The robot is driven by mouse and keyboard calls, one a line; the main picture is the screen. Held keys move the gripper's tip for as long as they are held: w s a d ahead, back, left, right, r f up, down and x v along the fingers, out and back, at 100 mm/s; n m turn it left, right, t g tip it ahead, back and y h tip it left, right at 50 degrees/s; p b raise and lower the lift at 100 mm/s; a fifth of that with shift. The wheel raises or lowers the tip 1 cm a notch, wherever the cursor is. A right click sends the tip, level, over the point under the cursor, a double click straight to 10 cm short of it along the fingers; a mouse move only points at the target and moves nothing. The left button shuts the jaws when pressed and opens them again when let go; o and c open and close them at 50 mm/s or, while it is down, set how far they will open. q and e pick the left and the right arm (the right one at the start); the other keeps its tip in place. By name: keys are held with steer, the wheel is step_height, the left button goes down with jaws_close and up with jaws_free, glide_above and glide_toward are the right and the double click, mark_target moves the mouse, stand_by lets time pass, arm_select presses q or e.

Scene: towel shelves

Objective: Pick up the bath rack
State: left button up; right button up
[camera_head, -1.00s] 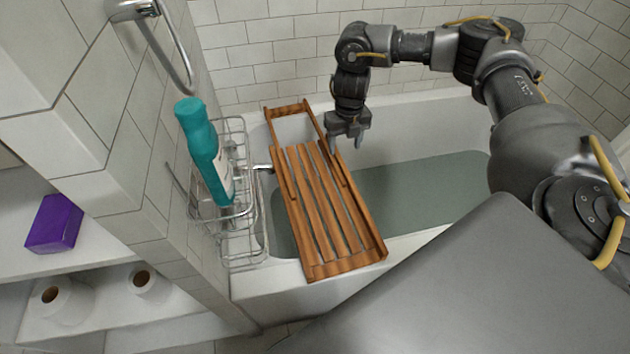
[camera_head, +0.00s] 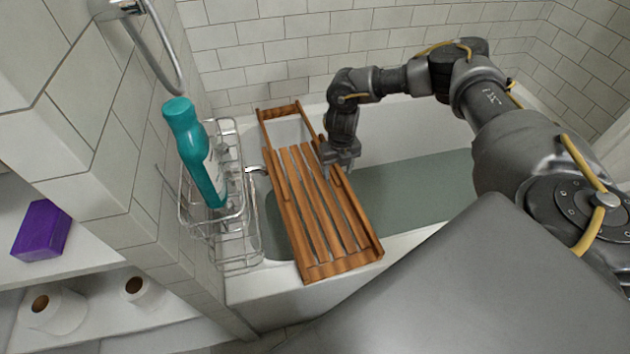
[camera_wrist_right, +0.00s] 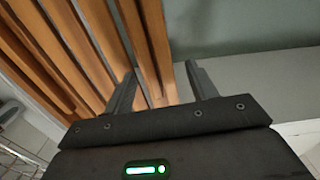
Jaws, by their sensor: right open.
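The bath rack (camera_head: 316,210) is a brown slatted wooden tray lying across the bathtub, from its far rim to its near rim. My right gripper (camera_head: 338,170) is open at the rack's right side rail, near the middle of its length. In the right wrist view, the rack (camera_wrist_right: 88,45) fills the upper left, and a side rail (camera_wrist_right: 155,40) runs between the two open fingers of the gripper (camera_wrist_right: 160,85). Whether the fingers touch the rail cannot be told. My left gripper is not in view.
The bathtub (camera_head: 410,235) holds greenish water. A wire caddy (camera_head: 235,235) with a teal bottle (camera_head: 197,150) hangs on the wall left of the rack. Shelves at the left hold a purple box (camera_head: 41,230) and toilet rolls (camera_head: 52,308). Open room lies over the water to the right.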

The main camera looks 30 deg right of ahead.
steer(key=shift+f, duration=0.15)
steer(key=c, duration=1.1)
jaws_close()
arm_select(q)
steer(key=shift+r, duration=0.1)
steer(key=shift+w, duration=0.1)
arm_select(e)
steer(key=shift+w, duration=0.1)
